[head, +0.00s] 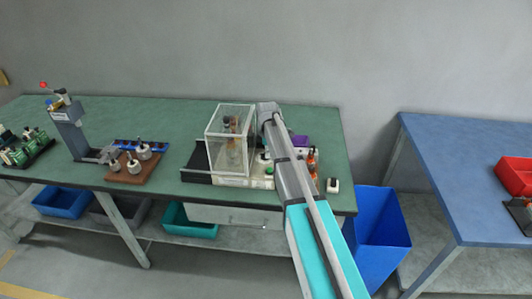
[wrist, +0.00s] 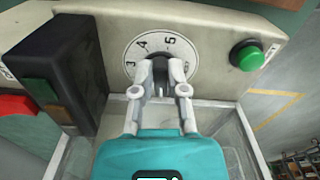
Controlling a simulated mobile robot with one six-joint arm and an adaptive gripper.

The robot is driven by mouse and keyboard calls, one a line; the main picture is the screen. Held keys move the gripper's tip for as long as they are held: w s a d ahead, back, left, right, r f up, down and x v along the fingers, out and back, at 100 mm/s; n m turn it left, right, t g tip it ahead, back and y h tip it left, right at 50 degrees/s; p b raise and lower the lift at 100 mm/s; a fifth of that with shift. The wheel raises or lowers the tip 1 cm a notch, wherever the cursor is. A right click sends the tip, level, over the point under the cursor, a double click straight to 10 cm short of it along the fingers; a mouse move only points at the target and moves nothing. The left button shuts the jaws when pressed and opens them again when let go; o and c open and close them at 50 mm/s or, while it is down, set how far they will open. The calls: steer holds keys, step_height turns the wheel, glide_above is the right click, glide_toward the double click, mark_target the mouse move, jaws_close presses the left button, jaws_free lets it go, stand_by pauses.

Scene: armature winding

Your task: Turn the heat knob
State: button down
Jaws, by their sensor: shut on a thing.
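The heat knob, a dark knob (wrist: 159,64), sits at the middle of a white numbered dial (wrist: 131,50) on a cream panel in the wrist view. The figures 3, 4 and 5 show along the dial's upper left part. My gripper (wrist: 160,78) is shut on the knob, one pale finger on each side of it. The fingers hide the lower part of the dial and much of the knob. In the head view my arm reaches over the green bench to the machine with the clear box (head: 230,140), and the knob and fingertips are hidden there.
A green button (wrist: 247,56) is right of the dial, and a dark switch block (wrist: 68,75) is to its left. Clear walls stand below the panel. On the green bench (head: 100,108) are a press (head: 72,130) and a brown block (head: 132,172). A blue bin (head: 378,230) stands beside the bench.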

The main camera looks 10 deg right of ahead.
steer(key=shift+w, duration=0.1)
steer(key=shift+m, duration=0.3)
steer(key=m, duration=0.4)
steer(key=shift+a+m, duration=0.1)
steer(key=shift+m, duration=0.3)
steer(key=m, duration=0.5)
steer(key=shift+s+a, duration=0.15)
steer(key=shift+s, duration=0.05)
steer(key=m, duration=0.5)
steer(key=shift+a+m, duration=0.2)
steer(key=shift+m, duration=0.2)
steer(key=m, duration=0.5)
steer(key=shift+a+m, duration=0.25)
steer(key=shift+m, duration=0.15)
